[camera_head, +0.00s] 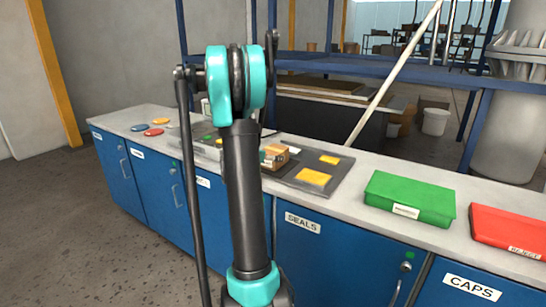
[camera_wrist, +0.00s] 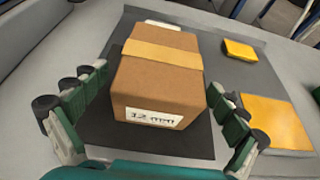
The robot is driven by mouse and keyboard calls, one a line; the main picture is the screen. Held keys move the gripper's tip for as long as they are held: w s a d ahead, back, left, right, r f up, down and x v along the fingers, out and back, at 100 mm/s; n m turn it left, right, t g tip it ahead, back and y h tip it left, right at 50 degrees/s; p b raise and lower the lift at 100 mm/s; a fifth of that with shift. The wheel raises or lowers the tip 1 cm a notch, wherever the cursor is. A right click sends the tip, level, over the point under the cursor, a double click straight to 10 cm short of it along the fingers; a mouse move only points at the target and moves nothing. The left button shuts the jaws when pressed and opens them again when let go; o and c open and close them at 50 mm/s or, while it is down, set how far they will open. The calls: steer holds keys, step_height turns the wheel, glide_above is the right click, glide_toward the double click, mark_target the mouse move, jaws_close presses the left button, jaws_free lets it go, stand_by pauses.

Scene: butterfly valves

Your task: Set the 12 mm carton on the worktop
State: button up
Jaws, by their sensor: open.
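The 12 mm carton (camera_wrist: 158,75) is a brown box with a tan band across its top and a white label on its near face. In the wrist view it sits on a dark grey mat (camera_wrist: 95,128) on the worktop (camera_wrist: 82,42). My gripper (camera_wrist: 150,125) is open, with one finger on each side of the carton's near end. A gap shows between each finger and the box. In the head view the carton (camera_head: 279,153) is small and partly hidden behind my arm. My gripper cannot be made out there.
Yellow pieces (camera_wrist: 275,120) lie right of the carton on the mat. A green box (camera_head: 408,197) and a red reject box (camera_head: 508,228) stand farther right on the worktop. Red, blue and yellow discs (camera_head: 153,132) lie at the left end. Bare worktop shows between mat and green box.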

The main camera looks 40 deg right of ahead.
steer(key=v, duration=0.9)
steer(key=s+a+f+m+y, duration=0.3)
steer(key=s+a+f+m, duration=0.1)
steer(key=a, duration=0.4)
steer(key=s+a+f+m+y, duration=0.3)
steer(key=s+a+f+m, duration=0.1)
steer(key=s+a+m, duration=0.3)
steer(key=shift+s+a+f+m, duration=0.15)
steer(key=shift+a+f+m, duration=0.2)
steer(key=shift+a, duration=0.35)
steer(key=shift+o, duration=0.2)
steer(key=s+a+f+m+y, duration=0.3)
steer(key=s+a+m, duration=0.2)
steer(key=a, duration=0.3)
steer(key=s+a+f+m+y, duration=0.3)
steer(key=s+a+f+m, duration=0.1)
steer(key=s+a, duration=0.3)
steer(key=shift+s+a+m+g+y, duration=0.3)
steer(key=shift+s+a+m+g, duration=0.1)
steer(key=shift+a+m, duration=0.35)
steer(key=n+t+h, duration=0.3)
steer(key=n+h, duration=1.4)
steer(key=n, duration=0.5)
glide_toward(274, 149)
steer(key=x, duration=0.6)
steer(key=f+x, duration=0.1)
steer(key=x, duration=0.2)
steer(key=shift+d, duration=0.35)
